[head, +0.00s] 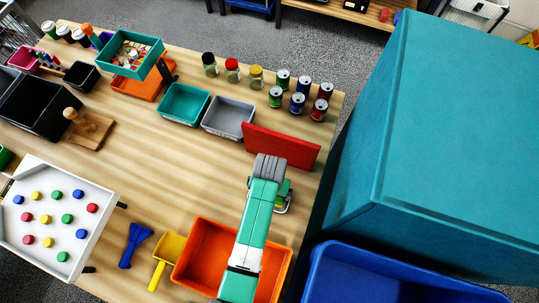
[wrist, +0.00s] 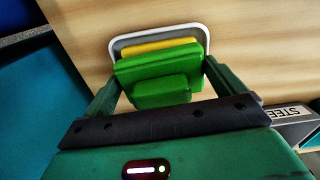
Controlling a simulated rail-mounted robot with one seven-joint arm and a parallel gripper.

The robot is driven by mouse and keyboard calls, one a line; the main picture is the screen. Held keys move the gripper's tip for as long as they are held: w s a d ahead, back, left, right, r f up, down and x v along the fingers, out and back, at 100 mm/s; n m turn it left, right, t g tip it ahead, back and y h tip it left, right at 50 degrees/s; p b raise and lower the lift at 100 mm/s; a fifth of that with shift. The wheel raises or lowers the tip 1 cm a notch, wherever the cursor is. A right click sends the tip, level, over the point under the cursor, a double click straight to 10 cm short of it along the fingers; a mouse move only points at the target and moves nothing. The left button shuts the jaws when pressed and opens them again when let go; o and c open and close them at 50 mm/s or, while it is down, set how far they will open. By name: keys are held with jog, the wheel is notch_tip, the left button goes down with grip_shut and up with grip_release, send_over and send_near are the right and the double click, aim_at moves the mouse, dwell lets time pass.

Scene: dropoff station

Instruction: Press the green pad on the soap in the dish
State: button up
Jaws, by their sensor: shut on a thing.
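My gripper (wrist: 163,78) is shut on a green pad (wrist: 140,70). Its dark green fingers are on either side of the pad's green grip block (wrist: 160,93). The yellow soap (wrist: 160,46) lies in a pale-rimmed dish (wrist: 118,43) just beyond the pad in the wrist view. The pad covers much of the soap and the dish. I cannot tell whether the pad touches the soap. In the head view, my arm hides most of the dish; part of its rim (head: 283,209) shows.
A red panel (head: 281,147) stands close behind my gripper. An orange bin (head: 200,260) is under my arm, with a yellow scoop (head: 168,248) at its left. Several cans (head: 298,103) stand farther back. A large teal box (head: 450,130) is at the right. The middle table is clear.

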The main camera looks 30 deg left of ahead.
jog(key=shift+f, duration=0.65)
dwell(1.6)
jog(key=shift+r, duration=0.1)
notch_tip(320, 180, up, 7)
jog(key=p, duration=0.7)
jog(key=shift+r, duration=0.15)
dwell(0.5)
